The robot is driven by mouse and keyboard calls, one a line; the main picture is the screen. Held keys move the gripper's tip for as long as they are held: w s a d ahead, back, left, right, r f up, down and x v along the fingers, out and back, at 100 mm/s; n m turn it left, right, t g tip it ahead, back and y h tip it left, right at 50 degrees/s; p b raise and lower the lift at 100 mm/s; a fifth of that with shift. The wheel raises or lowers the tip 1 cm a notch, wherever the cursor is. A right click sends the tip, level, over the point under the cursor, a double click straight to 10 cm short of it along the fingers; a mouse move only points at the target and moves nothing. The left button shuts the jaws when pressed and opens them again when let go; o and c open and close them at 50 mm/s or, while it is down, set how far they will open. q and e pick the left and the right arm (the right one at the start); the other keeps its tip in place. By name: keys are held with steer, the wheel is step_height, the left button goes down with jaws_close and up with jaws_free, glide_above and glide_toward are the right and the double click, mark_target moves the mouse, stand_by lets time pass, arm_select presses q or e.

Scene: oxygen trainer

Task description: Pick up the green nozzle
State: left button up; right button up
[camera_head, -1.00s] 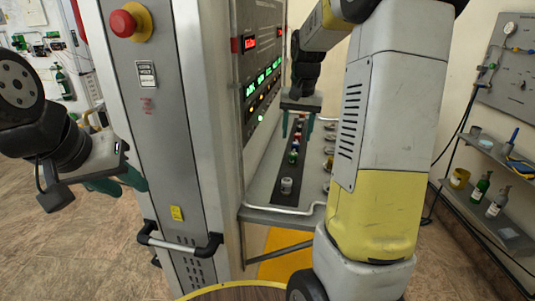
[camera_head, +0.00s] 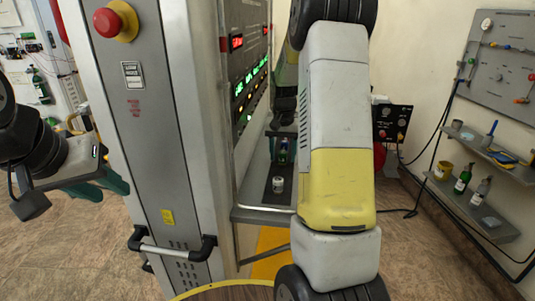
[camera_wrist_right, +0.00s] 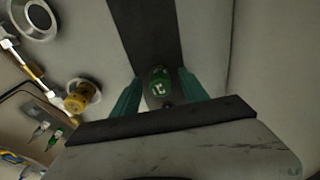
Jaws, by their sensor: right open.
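The green nozzle (camera_wrist_right: 159,82) shows in the right wrist view on a dark strip (camera_wrist_right: 143,30), between the two teal fingers of my right gripper (camera_wrist_right: 160,90). The fingers stand apart on either side of it; contact is not clear. In the head view the green nozzle (camera_head: 283,155) sits on the strip, just below my right gripper (camera_head: 283,138), which is partly hidden by my right arm. My left gripper (camera_head: 98,187) is away at the left, in front of the cabinet, its teal fingers apart and empty.
A silver cylinder (camera_head: 278,185) stands nearer on the same strip. The tall grey cabinet (camera_head: 170,130) rises close to the left of the shelf. In the right wrist view a yellow fitting (camera_wrist_right: 82,95) lies left of the gripper. Wall shelves (camera_head: 470,200) with bottles stand at the right.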

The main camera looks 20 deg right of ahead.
jaws_close()
steer(key=shift+r, duration=0.1)
